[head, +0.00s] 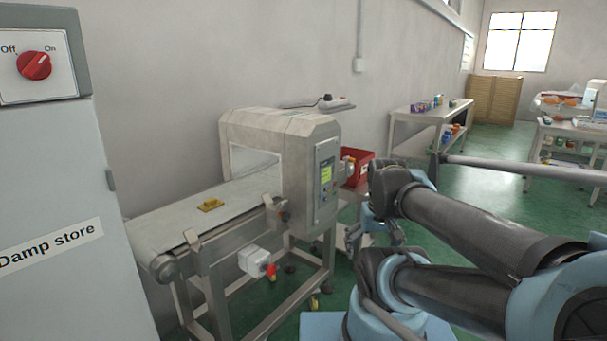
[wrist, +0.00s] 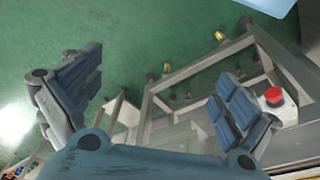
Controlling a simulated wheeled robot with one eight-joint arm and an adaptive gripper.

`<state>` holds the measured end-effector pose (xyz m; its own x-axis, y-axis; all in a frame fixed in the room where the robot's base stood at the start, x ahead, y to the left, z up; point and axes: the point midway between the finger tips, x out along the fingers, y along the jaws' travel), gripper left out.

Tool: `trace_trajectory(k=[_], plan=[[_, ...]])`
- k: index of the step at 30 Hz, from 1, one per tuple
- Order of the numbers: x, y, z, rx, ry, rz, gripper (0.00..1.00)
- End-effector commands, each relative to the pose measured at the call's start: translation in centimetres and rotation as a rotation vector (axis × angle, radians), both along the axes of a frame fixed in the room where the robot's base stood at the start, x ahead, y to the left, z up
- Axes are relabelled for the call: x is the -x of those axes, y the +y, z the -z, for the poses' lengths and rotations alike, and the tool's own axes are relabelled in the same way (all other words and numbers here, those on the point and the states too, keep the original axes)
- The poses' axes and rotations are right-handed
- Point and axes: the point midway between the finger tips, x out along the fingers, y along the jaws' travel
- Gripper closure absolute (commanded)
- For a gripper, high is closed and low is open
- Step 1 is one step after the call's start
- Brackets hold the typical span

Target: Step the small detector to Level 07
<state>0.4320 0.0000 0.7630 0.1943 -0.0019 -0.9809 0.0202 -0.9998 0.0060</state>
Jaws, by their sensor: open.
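A metal detector (head: 290,128) with a pale metal housing stands over a conveyor in the head view, the only detector I can make out. Its side control panel (head: 326,180) faces right and carries a lit green screen (head: 326,172) and small buttons. The level on the screen is too small to read. My gripper (head: 382,235) is to the right of the panel and lower, apart from it, partly hidden by my arm. In the wrist view my gripper (wrist: 158,95) is open and empty, its two padded fingers wide apart above the floor and the conveyor frame.
A yellow item (head: 210,205) lies on the conveyor belt (head: 165,222). A red stop button (head: 270,270) sits on a box below it and shows in the wrist view (wrist: 272,96). A red bin (head: 357,168) stands behind the panel. A "Damp store" cabinet (head: 55,180) fills the left.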

Motion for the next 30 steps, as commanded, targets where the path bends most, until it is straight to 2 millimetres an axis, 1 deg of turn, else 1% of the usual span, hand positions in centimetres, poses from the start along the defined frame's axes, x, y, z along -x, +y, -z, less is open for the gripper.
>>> trace_trajectory(k=[1,2,3,5,6,8,9,11,12,30], plan=[[-0.01,0.00,-0.01,0.000,0.000,0.000,0.23],[-0.01,0.01,-0.01,0.000,0.000,0.000,0.30],[-0.01,0.01,-0.01,0.000,0.000,0.000,0.39],[-0.02,0.01,-0.01,0.000,0.000,-0.001,0.52],[-0.02,0.01,-0.02,0.000,0.000,-0.001,0.61],[-0.84,0.01,0.42,0.000,0.011,-0.001,0.75],[-0.95,0.01,0.38,0.000,0.012,-0.001,0.84],[-0.95,0.02,0.40,0.000,0.012,-0.001,0.97],[-0.91,0.02,0.43,0.000,0.012,-0.001,1.00],[-0.85,0.01,0.40,0.000,0.012,-0.001,1.00]])
